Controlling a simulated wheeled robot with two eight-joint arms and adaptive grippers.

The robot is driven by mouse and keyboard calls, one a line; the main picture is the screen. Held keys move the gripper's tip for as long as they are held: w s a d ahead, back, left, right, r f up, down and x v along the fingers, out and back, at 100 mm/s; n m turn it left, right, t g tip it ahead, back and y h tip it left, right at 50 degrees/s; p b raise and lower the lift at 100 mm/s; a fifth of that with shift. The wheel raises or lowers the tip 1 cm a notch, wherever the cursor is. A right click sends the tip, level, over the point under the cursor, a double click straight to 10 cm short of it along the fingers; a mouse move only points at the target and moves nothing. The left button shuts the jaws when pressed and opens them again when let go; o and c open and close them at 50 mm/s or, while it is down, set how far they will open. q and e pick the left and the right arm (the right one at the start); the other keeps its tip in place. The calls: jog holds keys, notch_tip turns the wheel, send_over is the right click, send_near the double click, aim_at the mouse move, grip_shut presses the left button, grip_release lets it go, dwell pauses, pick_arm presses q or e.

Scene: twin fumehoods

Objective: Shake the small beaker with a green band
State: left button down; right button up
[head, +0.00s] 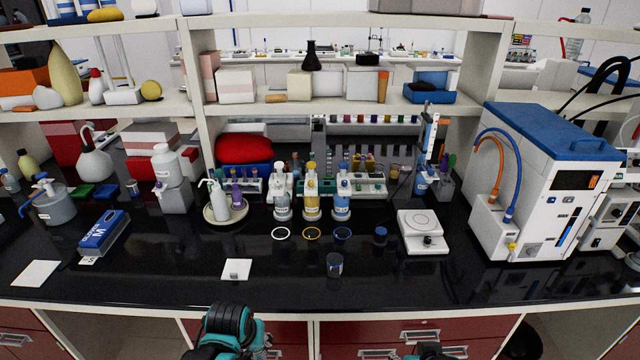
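A small clear beaker (334,265) stands upright near the front of the black bench, right of the middle. It has a dark band or contents near its top; I cannot make out a green band on it. A small dark-blue container (380,236) stands behind it to the right. My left arm's black and teal end (236,332) is at the bottom edge, in front of the bench and left of the beaker. My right arm's end (430,351) is barely in view at the bottom edge, right of the beaker. Neither gripper's fingers show clearly, and both are apart from the beaker.
A white scale (422,231) stands right of the beaker. A white card (237,269) lies to its left. Three bottles (311,196) with coloured rings before them stand behind. A large white and blue machine (545,190) fills the right. Bench around the beaker is clear.

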aim_at(252, 355)
pick_arm(q)
jog(key=f+b, duration=0.1)
jog(key=f, duration=0.1)
jog(key=a+f+b, duration=0.1)
jog(key=f, duration=0.2)
jog(key=w+f+b, duration=0.1)
jog(key=f+b, duration=0.1)
jog(key=f, duration=0.1)
jog(key=shift+a+f, duration=0.2)
jog(key=shift+f, duration=0.05)
jog(key=shift+w+a+f+b, duration=0.1)
jog(key=shift+w+f+b, duration=0.05)
jog(key=shift+f+b, duration=0.15)
notch_tip(252, 355, up, 3)
jog(key=shift+f, duration=0.1)
jog(key=shift+r, duration=0.3)
jog(key=shift+x, duration=0.8)
jog(key=shift+a+r, duration=0.1)
jog(key=shift+r, duration=0.75)
jog(key=shift+f, duration=0.45)
jog(key=shift+s+r, duration=0.3)
jog(key=f, duration=0.3)
jog(key=shift+s, duration=0.3)
jog(key=shift+w+f, duration=0.3)
jog(key=shift+f, duration=0.3)
